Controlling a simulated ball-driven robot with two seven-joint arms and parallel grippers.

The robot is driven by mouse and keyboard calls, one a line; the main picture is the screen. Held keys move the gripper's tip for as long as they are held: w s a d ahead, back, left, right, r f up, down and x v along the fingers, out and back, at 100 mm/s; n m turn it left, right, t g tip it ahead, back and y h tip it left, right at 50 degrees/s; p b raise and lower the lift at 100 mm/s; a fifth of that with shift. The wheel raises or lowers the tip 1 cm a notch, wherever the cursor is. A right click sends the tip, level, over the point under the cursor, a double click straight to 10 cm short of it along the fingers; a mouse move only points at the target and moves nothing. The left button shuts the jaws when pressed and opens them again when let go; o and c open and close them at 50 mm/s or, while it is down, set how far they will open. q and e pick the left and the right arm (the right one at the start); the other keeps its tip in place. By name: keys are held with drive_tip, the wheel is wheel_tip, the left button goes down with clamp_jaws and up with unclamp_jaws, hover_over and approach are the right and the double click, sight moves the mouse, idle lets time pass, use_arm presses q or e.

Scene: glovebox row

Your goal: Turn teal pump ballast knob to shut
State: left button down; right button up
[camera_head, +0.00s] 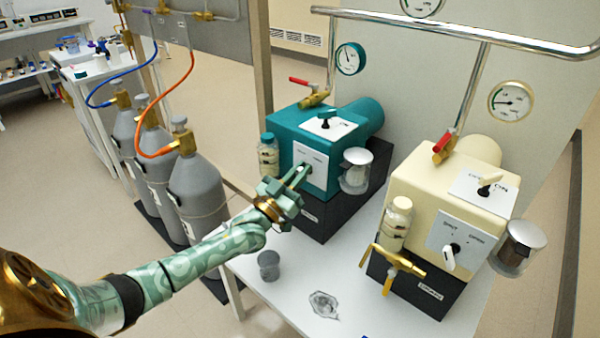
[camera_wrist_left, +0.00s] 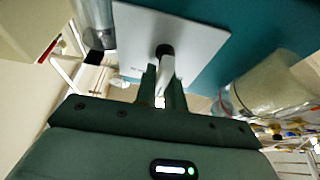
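The teal pump (camera_head: 290,130) sits on a black base at the back middle of the white table. Its front bears a white plate (camera_head: 316,158), which also shows in the left wrist view (camera_wrist_left: 205,45). My left gripper (camera_head: 302,175) reaches the plate from the left. In the left wrist view, the ballast knob has a dark hub and a pale handle (camera_wrist_left: 165,68). The handle stands between my two fingers (camera_wrist_left: 162,92), which appear closed on it. The plate's lettering is largely hidden or unreadable.
A glass jar (camera_head: 355,170) is right of the teal plate. A grey cup (camera_head: 268,264) stands on the table. Gas cylinders (camera_head: 195,190) stand left.

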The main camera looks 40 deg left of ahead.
drive_tip(key=shift+r, duration=0.15)
use_arm(q)
drive_tip(key=shift+a+r+n+y+p, duration=0.15)
drive_tip(key=shift+n+y+p, duration=1.2)
drive_tip(key=shift+n, duration=0.95)
drive_tip(key=shift+a+f+n+g+y+p, duration=0.2)
drive_tip(key=shift+n+y+p, duration=0.25)
drive_tip(key=shift+n, duration=0.6)
drive_tip(key=shift+f+n+g+y+p, duration=0.1)
drive_tip(key=shift+n+g+y+p, duration=0.3)
drive_tip(key=shift+n, duration=0.65)
use_arm(e)
drive_tip(key=shift+w+a+r+t, duration=0.1)
drive_tip(key=shift+w+r, duration=0.2)
drive_tip(key=shift+r, duration=0.25)
drive_tip(key=shift+w+r+t, duration=0.1)
drive_tip(key=shift+w+r, duration=0.2)
drive_tip(key=shift+r, duration=0.3)
drive_tip(key=shift+w+a+r+t, duration=0.1)
drive_tip(key=shift+w+r, duration=0.2)
drive_tip(key=shift+r, duration=0.25)
use_arm(q)
drive_tip(key=shift+y, duration=0.3)
drive_tip(key=c, duration=1.5)
unclamp_jaws()
use_arm(e)
drive_tip(key=shift+d, duration=0.15)
